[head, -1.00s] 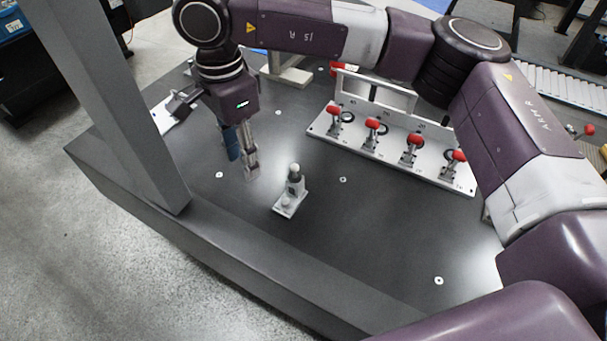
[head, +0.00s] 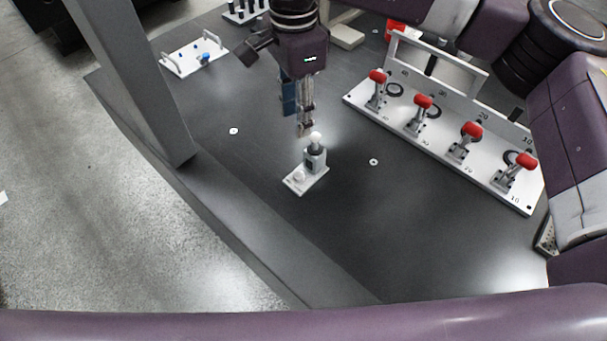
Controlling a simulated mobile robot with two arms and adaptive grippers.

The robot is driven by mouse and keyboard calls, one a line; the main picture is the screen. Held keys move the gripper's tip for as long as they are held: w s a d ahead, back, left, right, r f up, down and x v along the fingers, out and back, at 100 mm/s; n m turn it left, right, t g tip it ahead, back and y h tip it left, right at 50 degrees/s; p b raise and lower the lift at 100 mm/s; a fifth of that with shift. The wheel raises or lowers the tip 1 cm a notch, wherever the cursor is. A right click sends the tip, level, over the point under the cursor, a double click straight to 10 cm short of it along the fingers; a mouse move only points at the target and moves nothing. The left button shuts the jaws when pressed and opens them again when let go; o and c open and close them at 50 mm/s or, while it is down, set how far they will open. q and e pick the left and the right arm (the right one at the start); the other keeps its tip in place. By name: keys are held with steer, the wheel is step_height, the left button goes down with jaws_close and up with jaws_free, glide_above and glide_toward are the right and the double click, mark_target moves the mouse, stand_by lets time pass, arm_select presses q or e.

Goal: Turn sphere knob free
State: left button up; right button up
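The sphere knob (head: 316,138) is a small pale ball on top of a grey upright block. The block stands on a small white base plate (head: 297,183) near the middle of the dark table. My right gripper (head: 304,130) points down just above and slightly left of the knob. Its fingers are seen edge-on, so I cannot tell how far apart they are or whether they touch the ball. The ball is not hidden by them. My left gripper is not in view.
A white fixture (head: 440,145) with several red-handled clamps stands to the right. A white plate with handles (head: 195,58) lies at the back left. A grey post (head: 135,80) rises at the table's left edge. Table front of the knob is clear.

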steer(key=b, duration=0.9)
glide_toward(299, 175)
steer(key=shift+f+b, duration=0.35)
steer(key=shift+b, duration=0.1)
steer(key=shift+f, duration=0.45)
step_height(299, 175, down, 7)
steer(key=shift+r, duration=0.1)
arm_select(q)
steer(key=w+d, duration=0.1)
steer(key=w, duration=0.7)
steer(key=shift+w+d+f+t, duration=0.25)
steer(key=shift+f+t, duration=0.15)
arm_select(e)
steer(key=shift+c, duration=0.2)
jaws_close()
